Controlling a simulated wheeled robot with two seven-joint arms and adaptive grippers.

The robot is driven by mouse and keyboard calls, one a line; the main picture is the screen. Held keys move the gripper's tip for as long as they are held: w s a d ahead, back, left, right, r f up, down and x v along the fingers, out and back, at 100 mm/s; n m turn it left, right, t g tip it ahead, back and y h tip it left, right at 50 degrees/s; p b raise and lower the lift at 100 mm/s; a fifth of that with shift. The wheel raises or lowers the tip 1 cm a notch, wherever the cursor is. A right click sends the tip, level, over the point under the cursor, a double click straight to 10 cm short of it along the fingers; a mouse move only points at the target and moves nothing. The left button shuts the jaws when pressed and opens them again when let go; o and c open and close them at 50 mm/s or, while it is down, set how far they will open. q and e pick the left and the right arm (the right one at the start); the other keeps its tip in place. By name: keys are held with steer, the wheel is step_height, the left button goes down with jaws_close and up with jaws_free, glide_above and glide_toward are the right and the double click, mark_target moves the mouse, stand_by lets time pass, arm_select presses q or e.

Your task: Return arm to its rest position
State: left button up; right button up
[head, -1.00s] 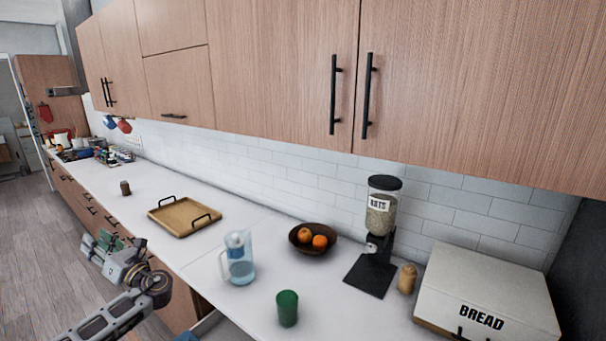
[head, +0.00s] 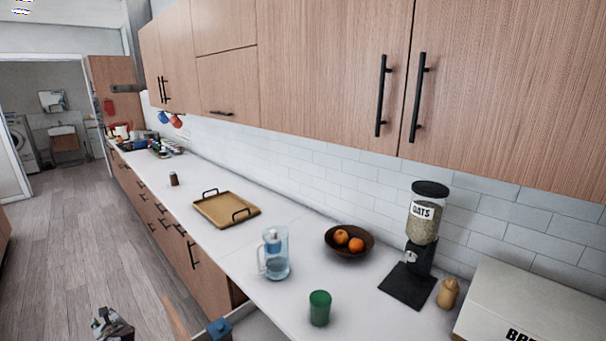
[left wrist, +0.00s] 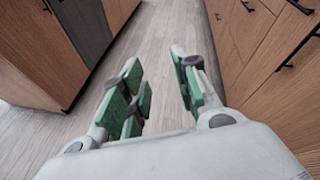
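My left gripper (head: 110,325) shows at the bottom left of the head view, low over the wooden floor and in front of the drawers. In the left wrist view its green-padded fingers (left wrist: 160,95) are spread apart with only floor between them, so it is open and empty. Most of my left arm is out of the head view. My right gripper is not in view.
The white counter (head: 235,262) runs along the wall, holding a wooden tray (head: 226,209), a water pitcher (head: 276,255), a green cup (head: 319,308), a fruit bowl (head: 349,248) and an oats dispenser (head: 424,225). The floor (head: 70,240) at left is clear.

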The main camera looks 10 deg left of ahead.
arm_select(q)
steer(key=s+a+f+n+g+h, duration=0.1)
steer(key=s+a+f+n, duration=0.35)
steer(key=s, duration=0.55)
steer(key=s+a+f+n+g+h, duration=0.15)
steer(key=s+a+f+n, duration=0.3)
steer(key=s, duration=0.55)
steer(key=s+a+f+n+h, duration=0.25)
steer(key=s+f+n, duration=0.2)
steer(key=s, duration=0.55)
steer(key=s+d+f+n+g+h, duration=0.15)
steer(key=s+d+f, duration=0.25)
steer(key=d+f, duration=1)
steer(key=s+d+f+h, duration=0.25)
steer(key=d+f, duration=0.75)
steer(key=d, duration=0.8)
steer(key=s+d+f+h, duration=0.1)
steer(key=d+f, duration=0.2)
steer(key=d, duration=0.9)
steer(key=s+d+f+n+h+b, duration=0.1)
steer(key=d+f, duration=0.2)
steer(key=d, duration=0.9)
steer(key=d+f+h+b, duration=0.1)
steer(key=d+f+h, duration=0.1)
steer(key=d, duration=1)
steer(key=shift+s+f+n, duration=0.4)
steer(key=shift+f, duration=0.5)
steer(key=shift+s+a, duration=0.1)
